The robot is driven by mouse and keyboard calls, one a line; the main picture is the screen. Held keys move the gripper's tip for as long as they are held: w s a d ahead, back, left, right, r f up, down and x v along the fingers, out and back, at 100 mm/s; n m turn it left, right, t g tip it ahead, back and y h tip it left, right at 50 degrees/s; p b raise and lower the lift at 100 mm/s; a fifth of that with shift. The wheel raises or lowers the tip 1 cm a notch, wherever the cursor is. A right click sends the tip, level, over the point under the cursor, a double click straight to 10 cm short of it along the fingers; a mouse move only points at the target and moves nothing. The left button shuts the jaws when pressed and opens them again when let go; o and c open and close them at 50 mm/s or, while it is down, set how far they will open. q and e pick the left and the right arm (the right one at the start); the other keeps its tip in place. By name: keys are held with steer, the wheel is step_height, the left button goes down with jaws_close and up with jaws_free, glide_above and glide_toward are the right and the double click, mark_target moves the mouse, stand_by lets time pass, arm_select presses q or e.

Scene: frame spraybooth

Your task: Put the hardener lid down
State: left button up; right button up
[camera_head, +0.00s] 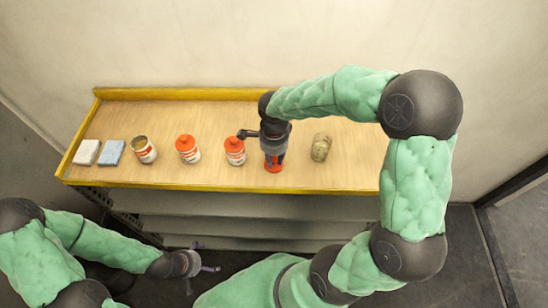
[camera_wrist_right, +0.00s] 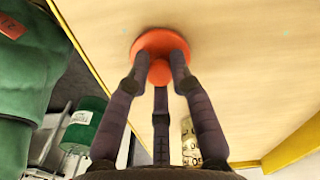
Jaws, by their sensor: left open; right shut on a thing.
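An orange-red round lid with a knob (camera_wrist_right: 160,52) is held between the three fingers of my right gripper (camera_wrist_right: 160,72). In the head view the lid (camera_head: 274,168) is under my right gripper (camera_head: 274,158), over the front part of the wooden bench. The lid is close to the board; I cannot tell whether it touches. My left gripper (camera_head: 192,264) is open and empty, low in front of the bench.
The yellow-edged bench (camera_head: 220,178) carries a white block (camera_head: 87,152), a blue block (camera_head: 111,152), an open tin (camera_head: 144,149), two orange-capped containers (camera_head: 188,149) (camera_head: 235,150) and a greenish jar (camera_head: 321,147). The board right of the jar is clear.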

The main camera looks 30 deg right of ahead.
mark_target(274, 159)
steer(key=shift+f, duration=0.15)
steer(key=o, duration=0.8)
steer(key=shift+c, duration=0.2)
steer(key=shift+r, duration=0.3)
step_height(274, 159, up, 12)
steer(key=p, duration=0.2)
steer(key=shift+f, duration=0.15)
